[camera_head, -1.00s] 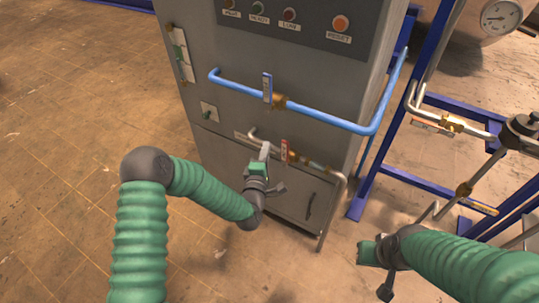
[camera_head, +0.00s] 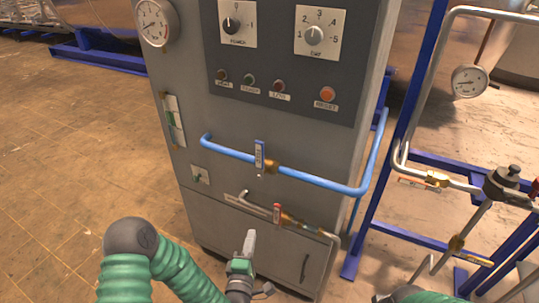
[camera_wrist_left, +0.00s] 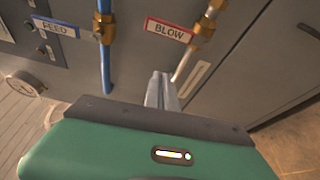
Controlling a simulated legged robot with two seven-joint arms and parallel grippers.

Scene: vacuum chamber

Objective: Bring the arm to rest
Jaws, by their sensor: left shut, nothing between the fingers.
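My left gripper (camera_head: 251,236) has a green body and pale grey fingers. It stands in front of the grey cabinet's lower part, below and left of the red-tagged valve (camera_head: 277,213). In the left wrist view its fingers (camera_wrist_left: 160,88) are together with nothing between them. They point toward the cabinet front, near the BLOW label (camera_wrist_left: 169,29). My left arm's green sleeve comes up from the bottom edge. Of my right arm only a piece of green sleeve and dark wrist shows at the bottom edge; its fingers are out of the picture.
The cabinet (camera_head: 186,110) carries knobs, buttons and a gauge (camera_head: 157,22). A blue pipe (camera_head: 317,180) with a blue-tagged valve (camera_head: 259,154) crosses its front. A blue frame (camera_head: 372,220) with pipes stands at right. Open floor (camera_head: 70,150) lies at left.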

